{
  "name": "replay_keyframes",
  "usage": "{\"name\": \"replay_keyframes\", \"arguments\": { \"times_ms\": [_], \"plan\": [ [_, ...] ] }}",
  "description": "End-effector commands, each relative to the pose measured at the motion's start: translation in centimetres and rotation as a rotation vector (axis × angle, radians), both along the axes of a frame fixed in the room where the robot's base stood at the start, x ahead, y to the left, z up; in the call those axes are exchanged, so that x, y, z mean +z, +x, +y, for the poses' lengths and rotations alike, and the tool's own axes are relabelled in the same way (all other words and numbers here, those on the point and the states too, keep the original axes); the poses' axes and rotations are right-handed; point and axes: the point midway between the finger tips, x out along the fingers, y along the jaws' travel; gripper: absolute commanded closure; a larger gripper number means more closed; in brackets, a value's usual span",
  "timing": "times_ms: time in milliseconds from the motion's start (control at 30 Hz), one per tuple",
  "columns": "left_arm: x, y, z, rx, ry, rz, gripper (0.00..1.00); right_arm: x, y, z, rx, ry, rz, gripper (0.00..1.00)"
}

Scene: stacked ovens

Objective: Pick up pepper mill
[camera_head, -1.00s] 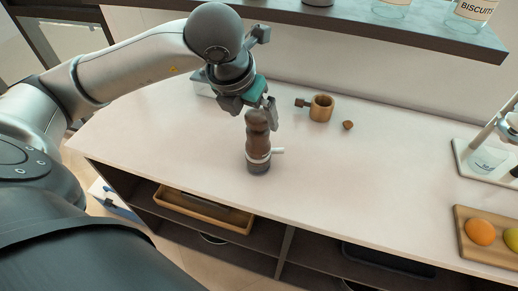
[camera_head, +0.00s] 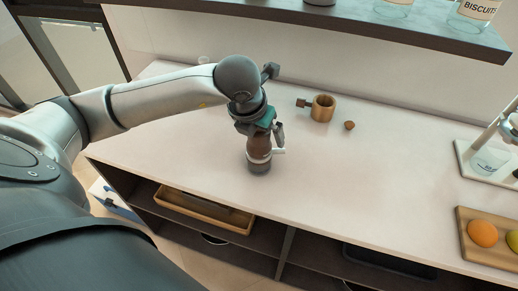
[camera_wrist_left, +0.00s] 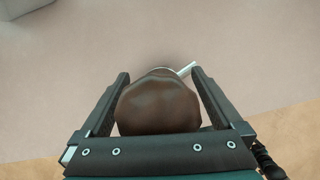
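The pepper mill (camera_head: 259,153) stands upright on the pale counter, with a dark brown body, a light band with a small white crank, and a dark base. My left gripper (camera_head: 262,133) is lowered over its top from above, hiding the upper part in the head view. In the left wrist view, the round brown top of the mill (camera_wrist_left: 158,105) lies between the two fingers (camera_wrist_left: 160,75), with little room at its sides. The fingers look open around it; contact is hard to see. My right gripper is not in view.
A wooden cup with a side handle (camera_head: 322,107) and a small brown piece (camera_head: 350,126) sit behind and right. A fruit board (camera_head: 471,249) is at the far right. A dark shelf (camera_head: 330,20) overhangs the back. The middle of the counter (camera_head: 370,180) is clear.

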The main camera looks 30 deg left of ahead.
Motion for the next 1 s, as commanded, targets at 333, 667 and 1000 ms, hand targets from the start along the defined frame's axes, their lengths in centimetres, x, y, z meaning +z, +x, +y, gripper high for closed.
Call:
{"name": "replay_keyframes", "arguments": {
  "times_ms": [333,667,1000],
  "plan": [
    [0.05,-0.02,0.01,0.001,0.0,0.0,0.39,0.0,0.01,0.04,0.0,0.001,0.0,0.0],
    [0.06,-0.02,0.02,0.001,0.0,0.0,0.77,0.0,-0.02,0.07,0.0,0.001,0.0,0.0],
    [0.15,0.04,0.02,0.001,0.0,-0.003,1.0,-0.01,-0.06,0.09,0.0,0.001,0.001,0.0]
  ]
}}
